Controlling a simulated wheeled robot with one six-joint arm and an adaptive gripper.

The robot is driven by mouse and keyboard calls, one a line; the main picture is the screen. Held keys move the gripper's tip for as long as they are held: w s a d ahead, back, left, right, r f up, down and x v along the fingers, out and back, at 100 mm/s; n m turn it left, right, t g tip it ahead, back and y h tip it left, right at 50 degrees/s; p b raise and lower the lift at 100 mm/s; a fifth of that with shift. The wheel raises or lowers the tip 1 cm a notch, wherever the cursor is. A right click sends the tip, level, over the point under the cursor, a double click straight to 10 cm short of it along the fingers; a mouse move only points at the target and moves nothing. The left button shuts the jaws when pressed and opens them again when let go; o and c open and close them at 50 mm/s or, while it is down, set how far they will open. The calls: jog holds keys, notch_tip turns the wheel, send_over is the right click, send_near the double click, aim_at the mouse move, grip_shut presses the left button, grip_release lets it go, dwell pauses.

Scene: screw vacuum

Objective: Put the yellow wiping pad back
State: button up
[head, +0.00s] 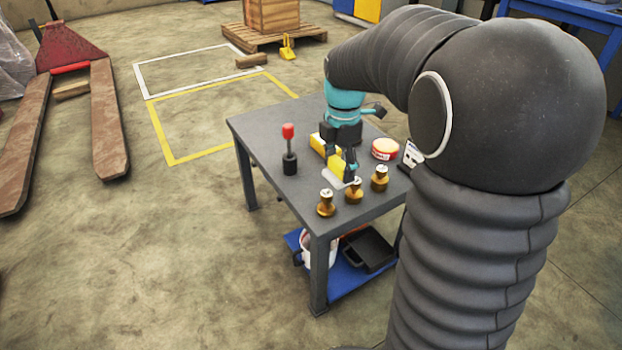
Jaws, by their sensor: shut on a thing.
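The yellow wiping pad (335,165) is on or just above the grey table, between the fingers of my gripper (342,167). My gripper comes down from above and is shut on the pad. Its fingers and dark body cover part of the pad, and more yellow shows on its left side. A pale flat piece (337,181) lies at the near end of the pad, just below the fingertips. I cannot tell whether the pad touches the tabletop.
The table (262,122) bears several brass fittings (326,203) at its near edge, a red-topped black tool (289,150) on the left and a round red-and-cream tin (385,149) on the right. The tabletop's far left is clear. A lower blue shelf (345,282) holds containers.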

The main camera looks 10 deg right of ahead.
jog(key=w+a+f, duration=0.1)
jog(key=w+f, duration=0.1)
jog(key=w+a+f, duration=0.1)
jog(key=w+f, duration=0.1)
jog(key=w, duration=0.1)
jog(key=w+a+f, duration=0.1)
jog(key=w+a, duration=0.1)
jog(key=w, duration=0.1)
jog(key=shift+w+f+b, duration=0.15)
jog(key=shift+f+b, duration=0.15)
jog(key=shift+f, duration=0.1)
jog(key=shift+a+f+b, duration=0.1)
jog(key=shift+f+b, duration=0.3)
jog(key=shift+f, duration=1.6)
jog(key=o, duration=1.2)
jog(key=shift+r, duration=0.1)
